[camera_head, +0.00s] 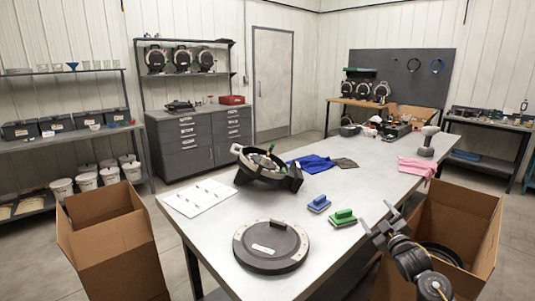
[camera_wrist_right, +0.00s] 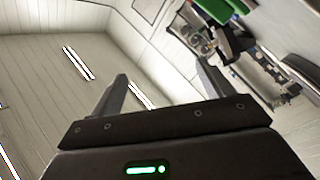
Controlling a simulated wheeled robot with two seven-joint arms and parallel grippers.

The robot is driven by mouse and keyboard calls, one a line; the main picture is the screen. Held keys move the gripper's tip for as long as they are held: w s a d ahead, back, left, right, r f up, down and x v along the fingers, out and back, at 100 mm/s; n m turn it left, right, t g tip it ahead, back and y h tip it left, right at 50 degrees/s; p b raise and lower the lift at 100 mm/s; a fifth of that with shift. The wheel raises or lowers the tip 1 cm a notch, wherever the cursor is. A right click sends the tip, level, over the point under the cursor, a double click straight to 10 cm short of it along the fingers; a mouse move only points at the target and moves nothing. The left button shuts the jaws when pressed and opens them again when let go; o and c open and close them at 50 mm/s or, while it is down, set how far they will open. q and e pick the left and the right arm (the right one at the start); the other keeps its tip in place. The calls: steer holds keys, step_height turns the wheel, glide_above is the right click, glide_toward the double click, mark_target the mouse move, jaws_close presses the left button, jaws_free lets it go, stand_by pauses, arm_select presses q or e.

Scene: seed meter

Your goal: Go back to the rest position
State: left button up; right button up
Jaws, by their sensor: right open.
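My right gripper (camera_head: 380,222) is raised at the lower right in the head view, in front of the right cardboard box and near the table's right edge. Its two fingers are apart with nothing between them. In the right wrist view the open fingers (camera_wrist_right: 165,98) point toward the wall and ceiling. My left gripper is not in view. On the table a round black disc cover (camera_head: 270,246) lies flat at the front. An open seed meter housing (camera_head: 266,166) sits behind it, with its inside showing.
The grey table (camera_head: 215,222) also holds a white sheet (camera_head: 199,197), a blue brush (camera_head: 319,203), a green brush (camera_head: 344,217), a blue cloth (camera_head: 312,163) and a pink cloth (camera_head: 418,167). Open cardboard boxes stand at left (camera_head: 112,245) and right (camera_head: 478,225). The right one holds a dark round part.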

steer(key=d+m+h, duration=0.4)
steer(key=d+m, duration=0.1)
steer(key=m, duration=0.3)
steer(key=s+a+f+g, duration=0.1)
steer(key=s+f+g, duration=0.15)
steer(key=f, duration=0.95)
steer(key=s+a+f+g, duration=0.15)
steer(key=s+f, duration=0.25)
steer(key=f, duration=0.7)
steer(key=s+a+f+g, duration=0.1)
steer(key=s+f+g, duration=0.2)
steer(key=s+f, duration=0.65)
steer(key=s+a+f+g, duration=0.2)
steer(key=s+f, duration=0.4)
steer(key=f, duration=0.6)
steer(key=s+a+f+g, duration=0.2)
steer(key=s+f, duration=0.5)
steer(key=s, duration=0.9)
steer(key=s+a+f+g+y, duration=0.1)
steer(key=s+a+f+g, duration=0.2)
steer(key=s+f, duration=0.4)
steer(key=s+a+f+g, duration=0.2)
steer(key=s+f+g, duration=0.2)
steer(key=s, duration=2.1)
step_height(320, 180, down, 3)
steer(key=shift+s+a+f, duration=0.2)
steer(key=shift+s+a, duration=0.1)
steer(key=shift+a, duration=0.1)
